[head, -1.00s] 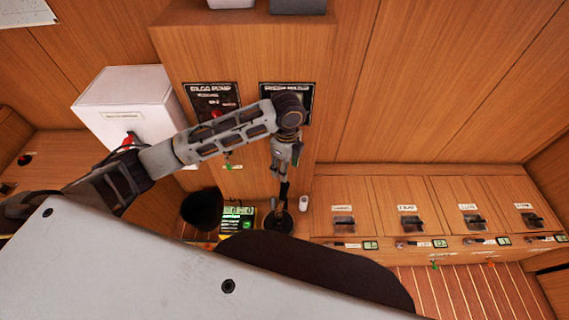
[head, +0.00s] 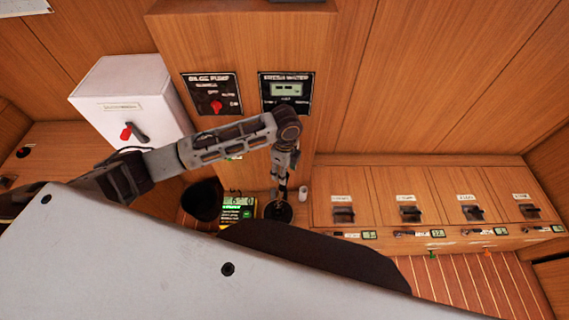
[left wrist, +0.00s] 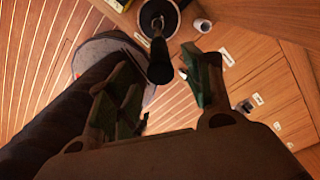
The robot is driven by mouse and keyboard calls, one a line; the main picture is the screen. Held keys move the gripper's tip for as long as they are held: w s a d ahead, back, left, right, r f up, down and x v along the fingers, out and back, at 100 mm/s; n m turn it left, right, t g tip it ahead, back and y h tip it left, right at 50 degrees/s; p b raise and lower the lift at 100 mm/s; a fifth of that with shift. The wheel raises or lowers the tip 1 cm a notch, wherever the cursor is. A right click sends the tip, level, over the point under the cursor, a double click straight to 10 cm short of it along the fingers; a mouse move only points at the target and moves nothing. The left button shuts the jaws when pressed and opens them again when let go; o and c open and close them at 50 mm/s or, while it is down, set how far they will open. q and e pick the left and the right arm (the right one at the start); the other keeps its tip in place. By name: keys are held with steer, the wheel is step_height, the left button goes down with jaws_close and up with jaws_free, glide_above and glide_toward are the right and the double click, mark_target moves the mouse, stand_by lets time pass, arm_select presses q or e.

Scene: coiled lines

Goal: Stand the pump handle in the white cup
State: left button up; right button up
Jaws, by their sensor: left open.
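The pump handle (left wrist: 160,66) shows in the left wrist view as a dark rod with a thick black grip pointing toward the camera. Its far end meets a round black base (left wrist: 150,12), also seen in the head view (head: 278,213). My left gripper (left wrist: 153,66) is open, one finger on each side of the grip in the picture; I cannot tell whether they touch it. In the head view the left gripper (head: 284,172) hangs above the base and mostly hides the handle. The small white cup (left wrist: 202,25) is just right of the base, also in the head view (head: 303,193).
A lit display box (head: 237,211) and a dark round container (head: 202,200) stand left of the base. A wooden column with a fresh water panel (head: 286,92) rises behind. Lockers (head: 440,195) line the right. A white box (head: 130,100) is at the left.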

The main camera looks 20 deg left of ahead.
arm_select(q)
steer(key=shift+s+f, duration=0.15)
steer(key=shift+f, duration=2.85)
arm_select(e)
steer(key=shift+d, duration=0.45)
arm_select(q)
jaws_close()
arm_select(e)
steer(key=shift+a+r, duration=0.1)
steer(key=shift+a, duration=0.2)
arm_select(q)
steer(key=shift+r, duration=0.1)
